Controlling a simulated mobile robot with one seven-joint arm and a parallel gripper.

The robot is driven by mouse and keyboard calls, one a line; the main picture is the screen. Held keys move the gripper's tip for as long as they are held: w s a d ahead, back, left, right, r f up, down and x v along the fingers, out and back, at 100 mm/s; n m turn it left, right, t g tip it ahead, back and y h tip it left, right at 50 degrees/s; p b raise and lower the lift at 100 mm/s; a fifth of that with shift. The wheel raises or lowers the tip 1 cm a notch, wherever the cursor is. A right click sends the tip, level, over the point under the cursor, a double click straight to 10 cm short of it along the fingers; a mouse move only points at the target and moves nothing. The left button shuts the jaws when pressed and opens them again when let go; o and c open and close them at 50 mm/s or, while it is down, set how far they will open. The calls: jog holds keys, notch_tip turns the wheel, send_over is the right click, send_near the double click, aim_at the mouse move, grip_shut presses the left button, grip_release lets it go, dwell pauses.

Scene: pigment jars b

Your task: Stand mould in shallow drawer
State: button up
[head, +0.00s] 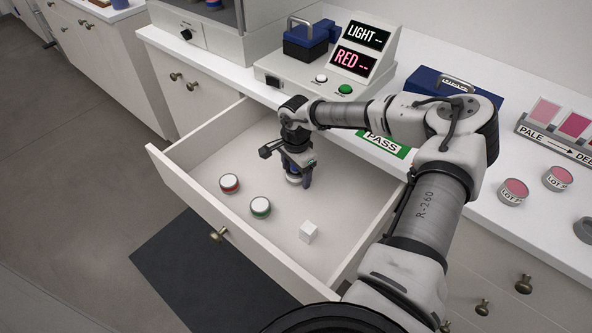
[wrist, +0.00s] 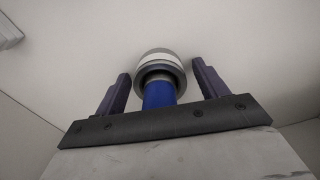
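The mould, a blue cylinder (wrist: 160,95) with a pale grey and white ringed end, shows between my fingers in the wrist view. In the head view its pale round end (head: 293,181) shows low beside my fingers, at the drawer floor; the rest is hidden by my gripper. My gripper (head: 297,178) points down inside the pulled-out shallow drawer (head: 215,240). In the wrist view my gripper's fingers (wrist: 162,85) are apart, one on each side of the mould, with a gap on both sides. The mould looks upright.
The drawer walls surround my gripper. The counter above holds a display box (head: 356,62), a green PASS sign (head: 385,145) and pink lot jars (head: 513,191).

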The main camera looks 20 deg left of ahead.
jog(key=shift+r, duration=0.1)
notch_tip(320, 180, up, 12)
jog(key=b, duration=0.2)
jog(key=shift+b, duration=0.3)
dwell(0.4)
